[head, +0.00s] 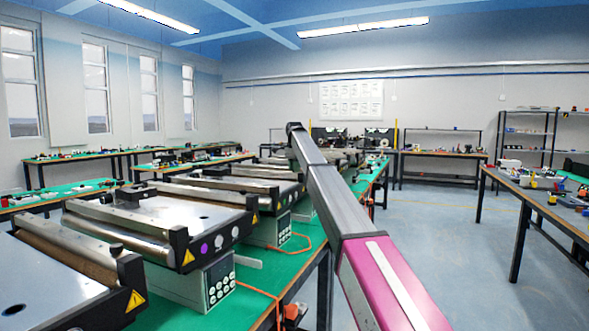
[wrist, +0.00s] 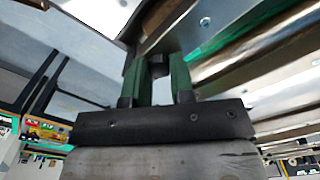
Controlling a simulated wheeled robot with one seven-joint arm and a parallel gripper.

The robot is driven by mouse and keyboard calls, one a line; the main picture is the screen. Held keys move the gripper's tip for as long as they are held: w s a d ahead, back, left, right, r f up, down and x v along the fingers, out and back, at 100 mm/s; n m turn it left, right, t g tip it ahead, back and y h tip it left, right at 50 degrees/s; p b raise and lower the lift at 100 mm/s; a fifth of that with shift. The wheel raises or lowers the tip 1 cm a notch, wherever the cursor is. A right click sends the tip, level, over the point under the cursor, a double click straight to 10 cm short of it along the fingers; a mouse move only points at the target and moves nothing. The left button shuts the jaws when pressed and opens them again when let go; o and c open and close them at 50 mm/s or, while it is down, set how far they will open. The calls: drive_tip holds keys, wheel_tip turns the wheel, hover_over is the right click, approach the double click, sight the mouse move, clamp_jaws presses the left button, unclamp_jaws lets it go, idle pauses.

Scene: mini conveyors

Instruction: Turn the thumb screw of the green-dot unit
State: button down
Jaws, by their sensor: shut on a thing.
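My gripper (wrist: 160,64) shows in the wrist view with two green fingers, upright and a little apart. The fingertips are shut on a small dark part, apparently the thumb screw, mostly hidden between them beside the metal underside of a conveyor. In the head view my arm reaches forward over the aisle side of the conveyor row, and the gripper itself cannot be made out. A nearer conveyor unit (head: 172,216) carries a purple dot (head: 204,248) on its end plate. I cannot make out a green dot in either view.
Several conveyors stand in a row on the green-topped bench (head: 256,284). A keypad box (head: 219,281) and an orange cable (head: 262,291) are at its near edge. The floor (head: 438,225) to the right is clear, up to a cluttered table (head: 541,188).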

drive_tip(key=c, duration=1)
unclamp_jaws()
drive_tip(key=shift+r, duration=0.1)
wheel_tip(320, 180, up, 11)
drive_tip(key=shift+f, duration=0.15)
